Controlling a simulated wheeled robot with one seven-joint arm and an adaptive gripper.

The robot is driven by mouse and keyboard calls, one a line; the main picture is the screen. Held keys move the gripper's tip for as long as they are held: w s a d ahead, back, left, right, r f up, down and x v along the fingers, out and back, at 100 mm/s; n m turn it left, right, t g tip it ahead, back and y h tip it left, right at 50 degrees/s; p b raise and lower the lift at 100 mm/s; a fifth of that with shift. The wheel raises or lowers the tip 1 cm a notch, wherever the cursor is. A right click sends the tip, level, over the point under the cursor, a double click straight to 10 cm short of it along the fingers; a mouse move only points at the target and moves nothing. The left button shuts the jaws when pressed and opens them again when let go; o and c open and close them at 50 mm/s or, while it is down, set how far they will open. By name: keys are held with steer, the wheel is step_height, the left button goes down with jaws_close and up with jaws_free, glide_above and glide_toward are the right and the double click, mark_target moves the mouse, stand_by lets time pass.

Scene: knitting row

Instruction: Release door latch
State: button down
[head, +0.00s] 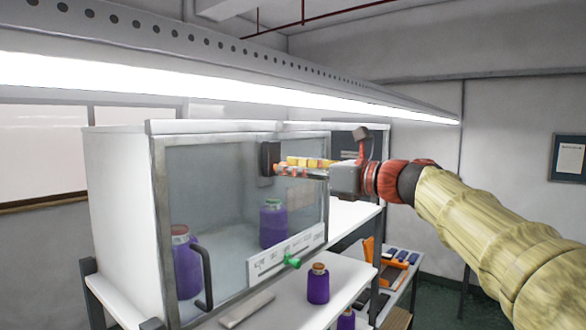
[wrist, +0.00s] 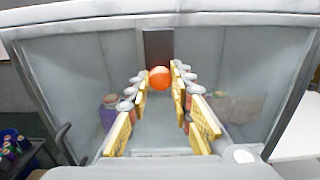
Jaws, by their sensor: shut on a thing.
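The cabinet's glass door (head: 215,185) faces my gripper and looks closed. The dark latch plate (head: 269,152) is on the upper right part of the door; it also shows in the wrist view (wrist: 158,45). A round orange knob (wrist: 159,78) stands in front of that plate. My gripper (head: 281,168) reaches in from the right at latch height. Its yellow-padded fingers are shut on the orange knob, one on each side. In the head view the fingers mostly hide the knob. A dark curved handle (head: 206,278) is at the door's lower left.
Purple jars (head: 273,226) stand behind the glass. Another purple jar (head: 318,286) is on the white bench in front, near a green fitting (head: 292,262) on the label strip. A shelf with orange and blue items (head: 398,262) is below my arm. A long lamp (head: 230,80) hangs above.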

steer(key=shift+f, duration=0.3)
steer(key=c, duration=2)
jaws_free()
steer(key=o, duration=0.4)
steer(key=shift+r, duration=0.1)
steer(key=shift+o, duration=0.2)
steer(key=v, duration=1.2)
